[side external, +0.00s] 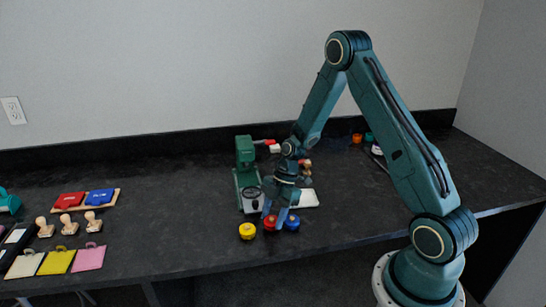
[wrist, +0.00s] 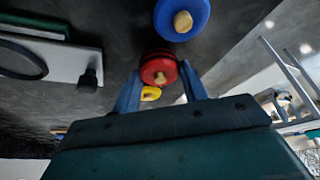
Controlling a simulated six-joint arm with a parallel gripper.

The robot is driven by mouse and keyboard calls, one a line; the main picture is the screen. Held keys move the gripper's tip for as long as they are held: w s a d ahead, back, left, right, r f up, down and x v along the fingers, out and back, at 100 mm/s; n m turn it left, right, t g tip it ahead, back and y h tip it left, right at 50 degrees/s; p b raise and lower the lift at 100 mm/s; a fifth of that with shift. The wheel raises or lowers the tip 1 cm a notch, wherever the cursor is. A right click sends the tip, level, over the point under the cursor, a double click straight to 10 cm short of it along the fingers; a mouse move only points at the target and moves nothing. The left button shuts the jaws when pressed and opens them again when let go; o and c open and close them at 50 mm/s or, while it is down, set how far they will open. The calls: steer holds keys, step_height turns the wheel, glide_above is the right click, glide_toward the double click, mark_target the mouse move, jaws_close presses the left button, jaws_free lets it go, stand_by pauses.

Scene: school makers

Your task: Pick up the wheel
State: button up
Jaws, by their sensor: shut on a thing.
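A red wheel with a pale wooden hub (wrist: 158,72) sits between my two blue fingers in the wrist view. It also shows in the side view (side external: 270,223), low at the table top. My gripper (side external: 273,219) points down and is shut on the red wheel; it also shows in the wrist view (wrist: 160,70). A blue wheel (wrist: 182,16) lies close beside it, just right of my gripper in the side view (side external: 292,222). A yellow wheel (side external: 247,231) lies to the left, and my gripper and the red wheel partly hide it in the wrist view (wrist: 151,93).
A green press (side external: 245,160) with a light base stands behind and left of my gripper. Ink pads (side external: 70,200), wooden stamps (side external: 67,225) and coloured tags (side external: 58,262) lie at far left. The dark table (side external: 165,220) is clear between. Its front edge is near.

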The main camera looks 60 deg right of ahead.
mark_target(273, 217)
step_height(273, 217, up, 19)
stand_by(0.5)
steer(key=shift+f, duration=0.1)
steer(key=shift+w, duration=0.1)
stand_by(0.4)
steer(key=w+d+f+m+t+h, duration=0.1)
steer(key=w+d+f+m, duration=0.3)
steer(key=w+f, duration=0.1)
steer(key=w+d+f+m+t+h, duration=0.1)
steer(key=w+d+f+m, duration=0.4)
steer(key=w, duration=0.3)
steer(key=shift+w+f+t, duration=0.3)
steer(key=shift+f+t, duration=0.1)
steer(key=shift+f, duration=0.2)
steer(key=shift+f, duration=0.15)
steer(key=shift+f, duration=2.75)
steer(key=shift+f, duration=0.55)
